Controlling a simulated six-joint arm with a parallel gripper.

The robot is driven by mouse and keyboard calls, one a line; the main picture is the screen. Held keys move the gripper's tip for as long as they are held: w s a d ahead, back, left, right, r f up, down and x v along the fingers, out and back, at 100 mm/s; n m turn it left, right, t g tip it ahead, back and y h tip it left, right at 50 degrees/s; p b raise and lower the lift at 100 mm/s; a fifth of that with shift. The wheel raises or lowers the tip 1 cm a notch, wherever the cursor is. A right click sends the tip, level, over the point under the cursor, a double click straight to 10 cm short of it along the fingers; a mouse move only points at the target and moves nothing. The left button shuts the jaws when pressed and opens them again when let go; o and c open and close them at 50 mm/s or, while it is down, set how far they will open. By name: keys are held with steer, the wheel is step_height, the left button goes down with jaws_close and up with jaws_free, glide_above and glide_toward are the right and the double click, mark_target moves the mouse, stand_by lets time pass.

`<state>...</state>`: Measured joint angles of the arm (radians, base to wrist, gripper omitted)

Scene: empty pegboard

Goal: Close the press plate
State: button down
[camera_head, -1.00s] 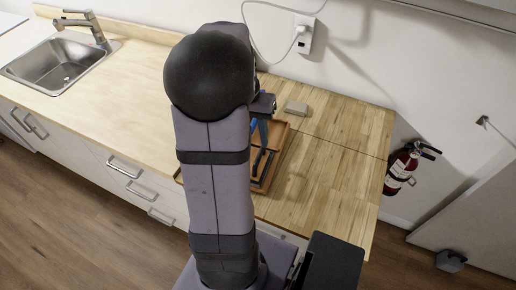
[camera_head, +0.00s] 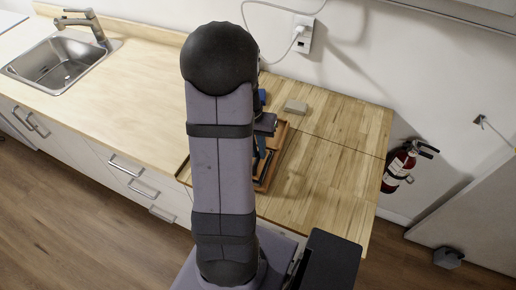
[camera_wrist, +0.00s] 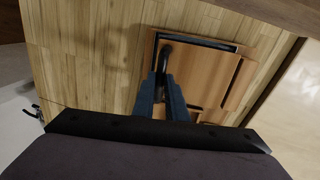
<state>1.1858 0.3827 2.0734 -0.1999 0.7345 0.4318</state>
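A flat brown wooden piece with a black-edged panel, which seems to be the press with its plate, lies on the counter; its wooden edge (camera_wrist: 222,68) shows in the wrist view. In the head view, my arm hides much of the brown wood (camera_head: 277,150). A dark curved bar, perhaps a handle (camera_wrist: 166,50), stands up at its left part. My gripper's blue fingers (camera_wrist: 161,80) reach over the wood, one on each side of the bar's lower part. I cannot tell whether they touch it. I cannot tell the plate's angle.
The wooden counter (camera_head: 335,180) is clear to the right. A sink (camera_head: 58,62) is at the far left, a wall socket (camera_head: 303,33) behind, and a fire extinguisher (camera_head: 401,165) to the right of the counter.

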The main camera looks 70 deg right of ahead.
steer(key=shift+w+r, duration=0.2)
steer(key=shift+r, duration=0.2)
steer(key=c, duration=1.8)
jaws_free()
steer(key=shift+o, duration=0.2)
step_height(320, 180, up, 7)
steer(key=w+b, duration=0.1)
steer(key=shift+b, duration=0.4)
steer(key=shift+r, duration=0.1)
